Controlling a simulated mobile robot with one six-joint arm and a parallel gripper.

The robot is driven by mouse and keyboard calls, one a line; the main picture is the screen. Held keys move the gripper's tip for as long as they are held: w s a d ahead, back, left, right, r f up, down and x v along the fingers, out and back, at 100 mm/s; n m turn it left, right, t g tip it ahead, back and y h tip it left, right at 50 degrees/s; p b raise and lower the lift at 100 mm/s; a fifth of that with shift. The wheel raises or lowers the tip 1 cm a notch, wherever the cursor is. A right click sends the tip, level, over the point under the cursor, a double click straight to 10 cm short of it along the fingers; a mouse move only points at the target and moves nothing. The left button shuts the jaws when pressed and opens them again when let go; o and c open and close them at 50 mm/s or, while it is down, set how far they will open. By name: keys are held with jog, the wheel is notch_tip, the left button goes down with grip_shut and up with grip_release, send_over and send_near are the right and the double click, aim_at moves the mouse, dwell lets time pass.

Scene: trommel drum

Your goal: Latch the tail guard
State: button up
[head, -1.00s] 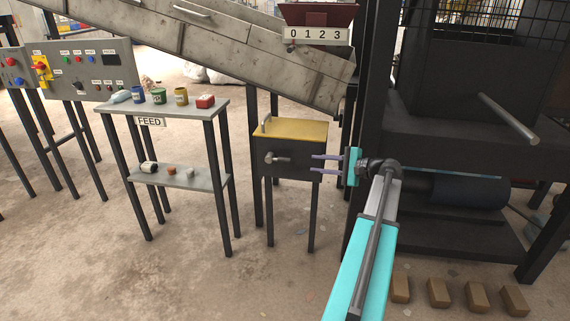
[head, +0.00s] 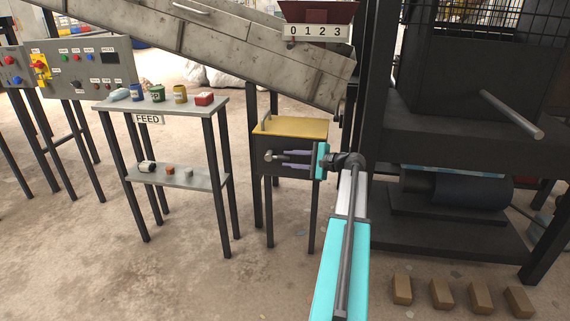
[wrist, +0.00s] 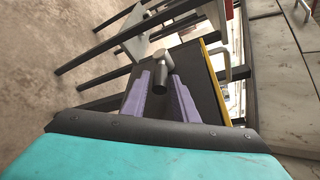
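A dark box on legs has a flat yellow lid (head: 292,127), likely the tail guard, lying closed over its top with a small upright handle (head: 264,122). A grey latch handle (head: 270,156) sticks out of the box's front face; it also shows in the wrist view (wrist: 162,58). My gripper (head: 285,159) is level with the latch, in front of the box face and coming from the right. Its purple fingers (wrist: 160,76) are apart, one on each side of the latch's dark end. I cannot tell whether either finger touches it.
The FEED table (head: 213,107) with jars and a red box stands left of the guard box. A sloping metal chute (head: 230,45) hangs above and behind. A dark machine frame (head: 440,135) stands right. Several brown blocks (head: 440,294) lie on the floor, lower right.

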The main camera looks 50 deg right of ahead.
jog(key=shift+x, duration=0.85)
